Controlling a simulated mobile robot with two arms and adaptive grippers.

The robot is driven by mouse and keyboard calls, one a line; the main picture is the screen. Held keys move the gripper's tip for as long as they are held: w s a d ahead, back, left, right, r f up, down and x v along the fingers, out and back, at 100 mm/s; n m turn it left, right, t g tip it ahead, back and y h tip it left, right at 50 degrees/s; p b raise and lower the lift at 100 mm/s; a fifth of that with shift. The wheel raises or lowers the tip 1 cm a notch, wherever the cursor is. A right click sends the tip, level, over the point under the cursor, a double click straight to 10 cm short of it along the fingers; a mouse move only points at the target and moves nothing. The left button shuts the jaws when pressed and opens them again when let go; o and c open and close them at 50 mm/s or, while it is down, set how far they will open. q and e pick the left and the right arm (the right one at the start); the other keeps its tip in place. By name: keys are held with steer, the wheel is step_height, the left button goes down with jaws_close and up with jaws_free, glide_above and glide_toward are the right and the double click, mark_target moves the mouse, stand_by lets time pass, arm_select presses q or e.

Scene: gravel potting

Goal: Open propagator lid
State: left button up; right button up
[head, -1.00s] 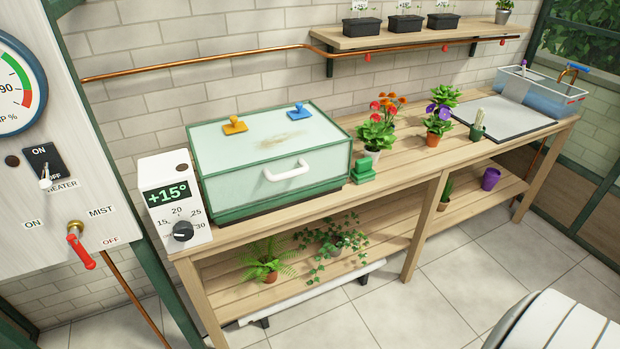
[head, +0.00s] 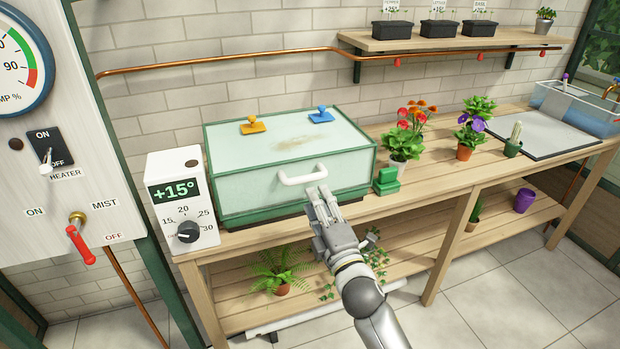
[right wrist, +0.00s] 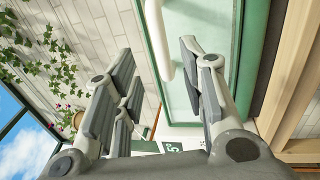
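The propagator (head: 245,192) is a green-framed box with pale translucent panels on the wooden bench, and its lid (head: 285,138) is closed. A white handle (head: 303,176) sits on its front. My right gripper (head: 322,200) is just in front of and below the handle's right part. In the right wrist view the gripper (right wrist: 160,85) has its fingers spread with nothing between them. The handle (right wrist: 158,45) shows there near the right-hand fingers, and I cannot tell whether they touch. My left gripper is not in view.
A white thermostat box (head: 181,200) reading +15° stands left of the propagator. A control panel is at far left.

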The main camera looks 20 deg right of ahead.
mark_target(308, 181)
steer(key=w, duration=0.2)
steer(key=w+r, duration=0.1)
steer(key=w, duration=0.5)
steer(key=shift+w+a+r+p, duration=0.15)
steer(key=shift+w+r+p, duration=0.05)
steer(key=shift+p, duration=0.1)
steer(key=shift+c, duration=0.4)
jaws_close()
